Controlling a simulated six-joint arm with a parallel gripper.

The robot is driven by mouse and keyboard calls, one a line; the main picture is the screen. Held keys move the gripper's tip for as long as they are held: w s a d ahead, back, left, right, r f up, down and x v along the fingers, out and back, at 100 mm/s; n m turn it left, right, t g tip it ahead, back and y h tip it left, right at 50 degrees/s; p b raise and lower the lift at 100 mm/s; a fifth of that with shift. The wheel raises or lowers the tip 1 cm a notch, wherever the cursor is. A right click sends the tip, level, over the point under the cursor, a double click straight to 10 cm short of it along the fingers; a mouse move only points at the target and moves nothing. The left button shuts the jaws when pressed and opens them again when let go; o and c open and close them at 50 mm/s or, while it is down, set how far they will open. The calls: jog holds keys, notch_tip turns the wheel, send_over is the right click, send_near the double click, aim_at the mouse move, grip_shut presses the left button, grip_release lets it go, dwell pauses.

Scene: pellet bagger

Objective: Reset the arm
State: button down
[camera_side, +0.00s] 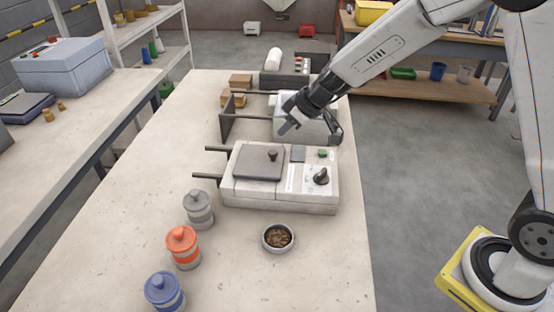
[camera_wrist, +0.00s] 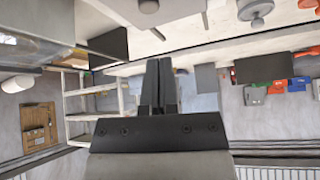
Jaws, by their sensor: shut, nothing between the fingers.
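My gripper (camera_side: 287,127) is shut and empty in the side view. It hangs in the air at the middle of the bench, in front of the white machine with dark rods. In the wrist view its two dark fingers (camera_wrist: 159,85) lie together with nothing between them. A pale boxy machine (camera_side: 281,201) with a grey lid (camera_side: 259,162), a dark knob (camera_side: 321,177) and a green button stands on the bench nearer the camera, apart from my gripper.
A bowl of brown pellets (camera_side: 278,237) stands before the machine. Grey (camera_side: 198,209), orange (camera_side: 183,247) and blue (camera_side: 165,291) lidded jars line the left. Small cardboard boxes (camera_side: 234,97) and a grey device (camera_side: 287,69) sit farther back. The front right of the bench is clear.

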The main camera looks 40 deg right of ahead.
jog(key=s+d+f+m+g+h, duration=0.1)
jog(key=s+d+m, duration=0.1)
jog(key=s, duration=0.9)
jog(key=s+d+f+m+g+h, duration=0.2)
jog(key=s+d+m, duration=0.1)
jog(key=s, duration=0.8)
jog(key=shift+s+g+h, duration=0.3)
